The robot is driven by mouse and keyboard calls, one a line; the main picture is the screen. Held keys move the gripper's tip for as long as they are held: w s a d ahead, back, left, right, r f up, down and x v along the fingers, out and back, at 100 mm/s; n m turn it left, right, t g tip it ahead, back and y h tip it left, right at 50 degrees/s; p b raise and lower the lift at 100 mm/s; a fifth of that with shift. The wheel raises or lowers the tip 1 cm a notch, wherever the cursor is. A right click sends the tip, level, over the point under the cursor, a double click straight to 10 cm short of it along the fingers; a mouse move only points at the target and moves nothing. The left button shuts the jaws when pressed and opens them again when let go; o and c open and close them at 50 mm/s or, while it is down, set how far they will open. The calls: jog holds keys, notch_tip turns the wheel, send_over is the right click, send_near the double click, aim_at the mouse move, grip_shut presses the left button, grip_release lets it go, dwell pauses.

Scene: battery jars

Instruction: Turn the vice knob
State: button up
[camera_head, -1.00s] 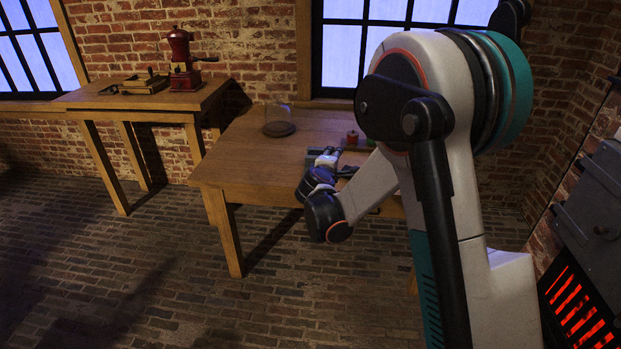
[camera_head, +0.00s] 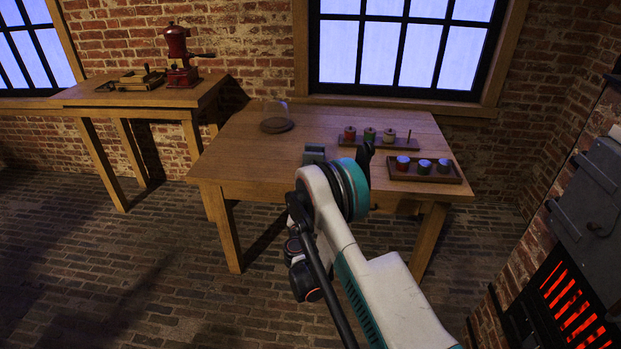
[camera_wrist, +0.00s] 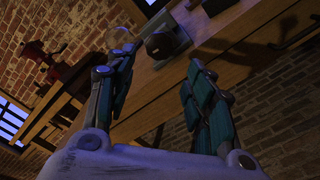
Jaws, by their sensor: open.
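The vice (camera_head: 314,153) is a small grey block at the front edge of the middle table, partly hidden behind my arm in the head view. In the wrist view its grey body (camera_wrist: 172,28) shows near the top. A dark round piece (camera_wrist: 159,46), which looks like the vice knob, faces me there. My gripper (camera_wrist: 160,62) is open and empty, with its two teal fingers apart. The knob appears beyond the fingertips, between them in the picture; I see no contact.
The wooden table (camera_head: 240,150) also bears a glass dome (camera_head: 277,117), a rack of coloured spools (camera_head: 369,137) and a tray of jars (camera_head: 425,168). A side table (camera_head: 140,97) holds a red grinder (camera_head: 178,55). A glowing furnace (camera_head: 570,300) stands at right.

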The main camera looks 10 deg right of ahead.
jog(key=b+x, duration=0.3)
jog(key=x, duration=1)
jog(key=shift+w+d+b, duration=0.15)
jog(key=shift+b, duration=0.25)
jog(key=c, duration=0.8)
